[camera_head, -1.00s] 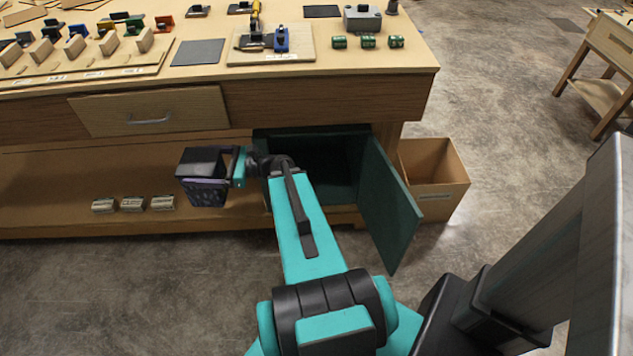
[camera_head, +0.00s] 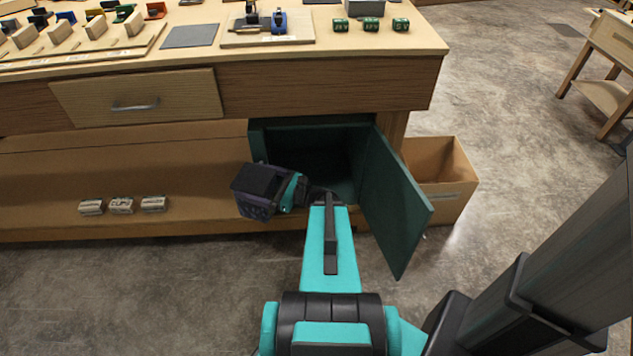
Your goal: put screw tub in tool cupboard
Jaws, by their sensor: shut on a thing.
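The dark green tool cupboard (camera_head: 262,138) is under the workbench, with its door (camera_head: 395,200) swung wide open to the right and a dark interior. My gripper (camera_head: 272,190) is in front of the cupboard's left side. It is shut on a small dark purple-black tub (camera_head: 255,208), the screw tub, held in the air at the left end of the arm and slightly tilted. The fingertips are partly hidden by the tub and wrist. The inside of the cupboard is too dark to make out.
Several small blocks lie on the lower shelf (camera_head: 60,168). Fixtures and green battery-like items lie on the bench top.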

